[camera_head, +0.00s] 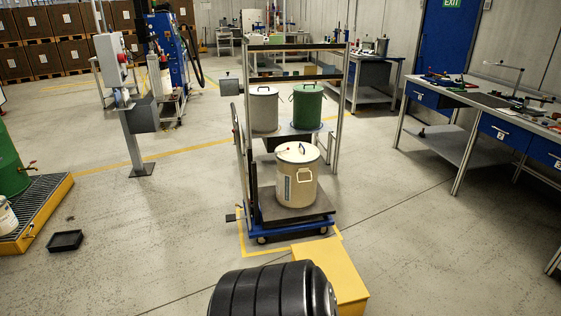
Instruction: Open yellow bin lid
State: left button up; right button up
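A yellow box-like thing (338,274) stands on the floor at the bottom centre, in front of the cart. Its flat top is visible, and no open gap or lid seam can be made out. A black ribbed, drum-like shape (270,292) hides its left part, and the frame's bottom edge cuts that shape off. A cream-coloured bin (296,184) with a pale lid (297,152) sits on the cart's lower front platform, its lid on. Neither of my grippers is in view.
A blue-based cart (290,225) carries a grey bin (264,108) and a green bin (307,105) higher up. Workbenches (468,98) line the right. A black tray (66,240) and a yellow-edged spill pallet (37,214) are on the left.

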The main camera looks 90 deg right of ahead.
aim_at(331, 255)
jog(key=z, duration=2.55)
